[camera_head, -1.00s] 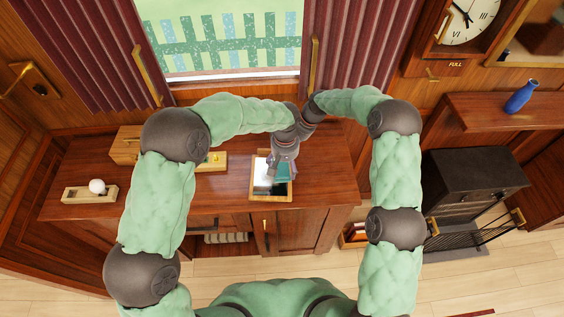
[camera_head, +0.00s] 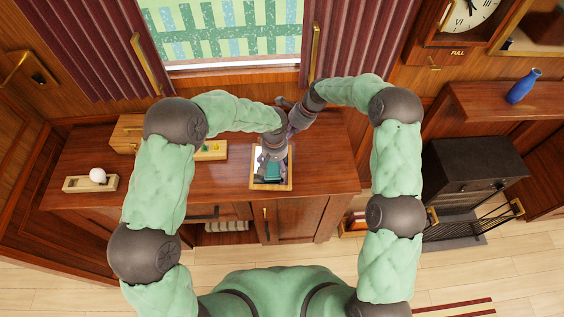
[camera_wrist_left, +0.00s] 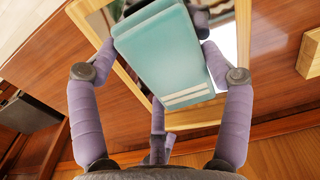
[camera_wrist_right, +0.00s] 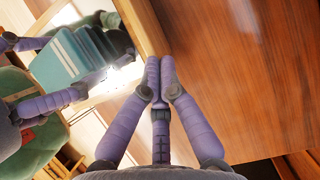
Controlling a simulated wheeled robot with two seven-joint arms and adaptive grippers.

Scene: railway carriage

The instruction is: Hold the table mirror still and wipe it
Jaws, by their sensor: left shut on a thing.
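The table mirror (camera_head: 289,184) lies on the wooden cabinet top, its light wood frame around the glass. In the left wrist view its frame (camera_wrist_left: 243,30) shows behind a teal wiping pad (camera_wrist_left: 165,55) with pale stripes. My left gripper (camera_wrist_left: 158,45) is shut on the pad and holds it over the glass; whether it touches is unclear. In the head view the pad (camera_head: 272,172) is over the mirror's near part. My right gripper (camera_wrist_right: 161,65) has its fingertips together at the frame's corner; whether the frame is pinched between them is hidden.
A wooden holder (camera_head: 75,184) with a white round thing stands at the cabinet's left. A wooden box (camera_head: 127,133) and a small tray (camera_head: 212,152) are behind my left arm. The cabinet top (camera_head: 325,170) right of the mirror is clear.

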